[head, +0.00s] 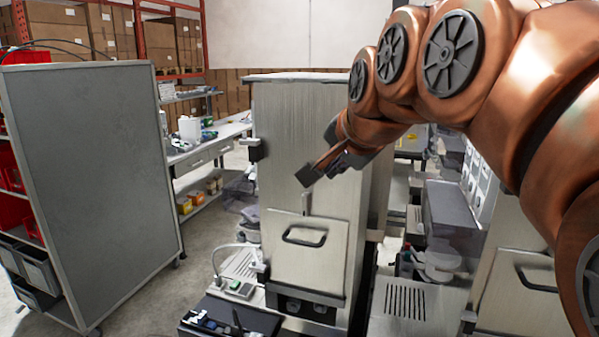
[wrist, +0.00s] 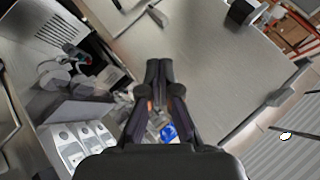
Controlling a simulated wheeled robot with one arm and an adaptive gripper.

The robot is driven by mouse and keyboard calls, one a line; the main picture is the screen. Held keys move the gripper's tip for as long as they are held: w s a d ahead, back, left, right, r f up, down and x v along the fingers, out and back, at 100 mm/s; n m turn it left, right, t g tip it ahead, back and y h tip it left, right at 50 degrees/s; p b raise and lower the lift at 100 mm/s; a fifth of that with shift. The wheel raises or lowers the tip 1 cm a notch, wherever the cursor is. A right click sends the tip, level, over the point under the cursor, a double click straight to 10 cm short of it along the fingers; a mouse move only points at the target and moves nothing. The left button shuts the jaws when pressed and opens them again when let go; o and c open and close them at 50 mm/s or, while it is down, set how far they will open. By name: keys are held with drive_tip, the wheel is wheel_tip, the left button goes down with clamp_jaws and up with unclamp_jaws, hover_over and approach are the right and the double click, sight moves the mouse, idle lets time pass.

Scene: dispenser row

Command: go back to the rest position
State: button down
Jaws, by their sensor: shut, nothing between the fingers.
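My gripper (head: 309,176) is at the end of my copper-coloured arm, which reaches in from the right in the head view. It is in front of a tall grey dispenser cabinet (head: 285,120), above its lower door with a dark handle (head: 304,237). In the wrist view my gripper (wrist: 159,66) has its fingertips together and holds nothing. The cabinet's grey panel (wrist: 200,50) lies beyond the fingers there. I cannot tell the exact gap between fingertips and cabinet.
A grey wheeled rack (head: 95,190) with red and grey bins stands at the left. A workbench (head: 205,153) and shelves of boxes (head: 115,35) are behind. Another dispenser (head: 520,265) stands at the right. A tray of small parts (head: 230,318) is low in front. Floor shows between rack and cabinet.

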drive_tip(key=s+d+f+n+g+h, duration=0.1)
drive_tip(key=s+d+f+g, duration=0.15)
drive_tip(key=f, duration=0.35)
drive_tip(key=s+d+f+n+g, duration=0.1)
drive_tip(key=s+d+f, duration=0.25)
drive_tip(key=f, duration=0.35)
drive_tip(key=s+d+f+n+g, duration=0.3)
drive_tip(key=s+f+g, duration=0.1)
drive_tip(key=s+f, duration=0.6)
drive_tip(key=s+d+f+n+g+h, duration=0.1)
drive_tip(key=s+d+f+n+g, duration=0.2)
drive_tip(key=s+f, duration=0.7)
drive_tip(key=s, duration=0.4)
drive_tip(key=shift+s+d+f+g+h, duration=0.3)
drive_tip(key=shift+s+f+g, duration=0.05)
